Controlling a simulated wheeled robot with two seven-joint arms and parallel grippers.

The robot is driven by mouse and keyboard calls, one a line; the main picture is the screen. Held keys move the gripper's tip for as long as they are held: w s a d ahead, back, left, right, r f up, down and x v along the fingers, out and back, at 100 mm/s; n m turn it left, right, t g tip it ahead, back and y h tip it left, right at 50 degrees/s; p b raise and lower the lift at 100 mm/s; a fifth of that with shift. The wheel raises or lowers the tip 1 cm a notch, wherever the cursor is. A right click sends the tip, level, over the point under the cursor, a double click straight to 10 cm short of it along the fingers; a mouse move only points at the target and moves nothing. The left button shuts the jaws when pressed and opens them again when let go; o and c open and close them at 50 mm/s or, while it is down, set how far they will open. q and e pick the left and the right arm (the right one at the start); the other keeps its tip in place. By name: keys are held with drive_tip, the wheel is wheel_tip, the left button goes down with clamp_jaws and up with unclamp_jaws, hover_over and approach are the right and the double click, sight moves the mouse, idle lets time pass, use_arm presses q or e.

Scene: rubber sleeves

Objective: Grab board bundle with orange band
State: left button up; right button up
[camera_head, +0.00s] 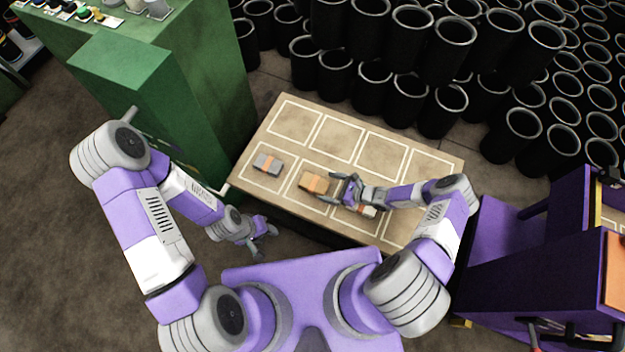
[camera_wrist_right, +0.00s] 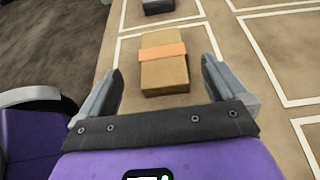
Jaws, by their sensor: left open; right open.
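The board bundle (camera_head: 314,182) is a tan-brown block with an orange band around its middle. It lies in a white-outlined cell of the table (camera_head: 243,180). In the right wrist view the bundle (camera_wrist_right: 164,75) lies ahead, roughly centred between the spread fingers, its near end close to fingertip level; I see no contact. My right gripper (camera_head: 332,189) is open and empty, just right of the bundle in the head view. My left gripper (camera_head: 264,240) is open and empty, off the table's front left edge.
A grey block with an orange band (camera_head: 268,163) lies in the cell to the left. Another item (camera_head: 367,211) lies partly hidden under my right forearm. The back row of cells is empty. Black tubes (camera_head: 370,80) stand behind; a green cabinet (camera_head: 180,90) is left.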

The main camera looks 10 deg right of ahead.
sight(314, 183)
drive_tip(key=shift+w+a+f, duration=0.2)
drive_tip(key=shift+w+a, duration=0.05)
drive_tip(key=shift+w, duration=0.05)
drive_tip(key=b+x, duration=0.2)
drive_tip(key=x, duration=0.4)
drive_tip(key=shift+w+a, duration=0.2)
drive_tip(key=shift+a, duration=0.05)
drive_tip(key=c, duration=1.1)
